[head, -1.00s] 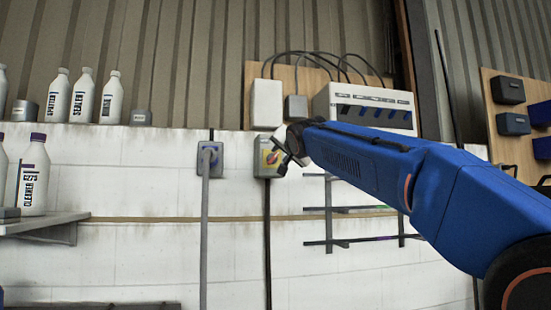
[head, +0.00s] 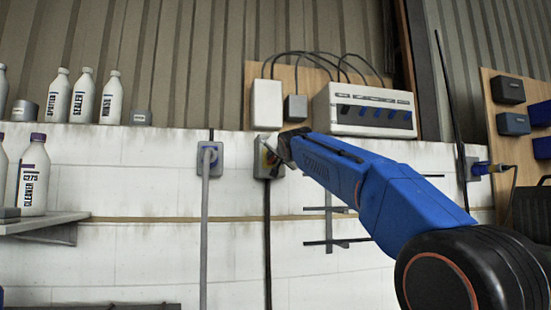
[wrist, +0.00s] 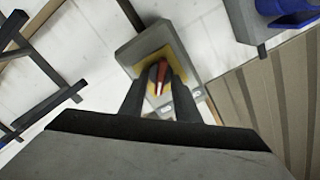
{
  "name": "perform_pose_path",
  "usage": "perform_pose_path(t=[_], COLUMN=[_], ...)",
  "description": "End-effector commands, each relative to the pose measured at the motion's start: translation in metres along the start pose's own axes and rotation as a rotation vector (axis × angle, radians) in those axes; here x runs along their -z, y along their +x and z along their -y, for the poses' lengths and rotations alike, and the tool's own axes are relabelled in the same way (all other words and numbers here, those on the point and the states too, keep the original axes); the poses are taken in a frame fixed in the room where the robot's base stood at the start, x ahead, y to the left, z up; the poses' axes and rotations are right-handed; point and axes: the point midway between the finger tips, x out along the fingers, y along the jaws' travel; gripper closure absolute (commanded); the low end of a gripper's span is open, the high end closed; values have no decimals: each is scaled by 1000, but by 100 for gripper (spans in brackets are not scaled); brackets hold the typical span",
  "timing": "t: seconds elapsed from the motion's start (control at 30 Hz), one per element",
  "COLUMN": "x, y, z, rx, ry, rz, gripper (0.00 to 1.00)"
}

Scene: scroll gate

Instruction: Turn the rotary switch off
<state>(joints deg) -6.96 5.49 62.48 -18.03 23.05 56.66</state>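The rotary switch is a grey box with a yellow plate (wrist: 190,74) and a red handle (wrist: 159,78), seen in the wrist view. In the head view the switch box (head: 262,170) is on the white wall, partly hidden behind my gripper (head: 275,150). In the wrist view my gripper (wrist: 160,85) has its two dark fingers on either side of the red handle, with their tips close to the yellow plate. I cannot tell whether the fingers press on the handle or leave a small gap. A pale line runs along the handle.
A grey-blue socket with a plugged-in conduit (head: 209,156) is left of the switch. A white breaker box (head: 364,110) stands above right. Wall rails (head: 328,242) are below right. Several white bottles (head: 84,97) stand on the ledge at left.

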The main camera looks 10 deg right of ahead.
Motion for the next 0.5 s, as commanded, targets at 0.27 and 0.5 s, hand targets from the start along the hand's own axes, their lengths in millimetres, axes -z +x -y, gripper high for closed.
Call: perform_pose_path(t=[0.27,0.5], x=[0,0], y=[0,0], z=[0,0], rx=[0,0], ry=[0,-11], rz=[0,0], gripper=[100,100])
